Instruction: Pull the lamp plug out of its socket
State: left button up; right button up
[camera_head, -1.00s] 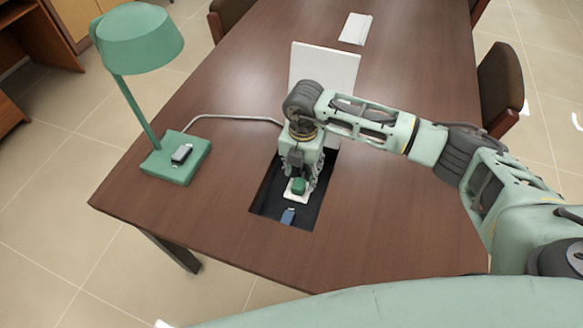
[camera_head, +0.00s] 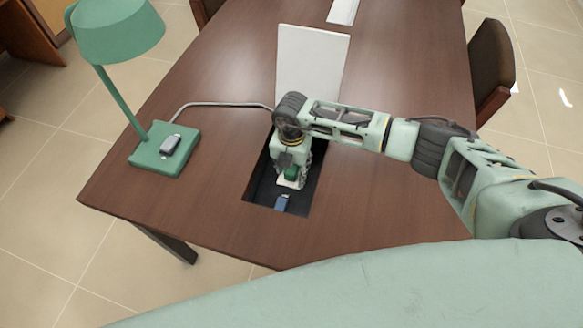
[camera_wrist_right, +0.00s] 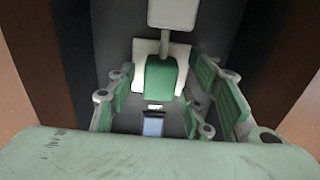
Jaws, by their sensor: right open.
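The green desk lamp (camera_head: 115,35) stands on its square base (camera_head: 165,151) at the table's left side. Its grey cord (camera_head: 228,104) runs right to the recess. The green plug (camera_head: 291,172) sits at a white piece inside the dark recess. The plug also shows in the right wrist view (camera_wrist_right: 165,78), with the white piece (camera_wrist_right: 146,52) around its far side. My right gripper (camera_wrist_right: 166,98) is open, with green-padded fingers on either side of the plug. I cannot tell whether they touch it. In the head view my right gripper (camera_head: 292,165) hides part of the recess.
The recess (camera_head: 262,187) has tight walls around my gripper. A blue connector (camera_head: 281,203) lies in its near part. A white raised panel (camera_head: 308,68) stands behind it. The wooden table (camera_head: 395,200) is bare to the right.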

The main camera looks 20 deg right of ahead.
grip_shut()
dwell(0.3)
notch_tip(320, 180, up, 4)
jog(key=p, duration=0.3)
jog(key=shift+r, duration=0.1)
jog(key=shift+w, duration=0.15)
grip_release()
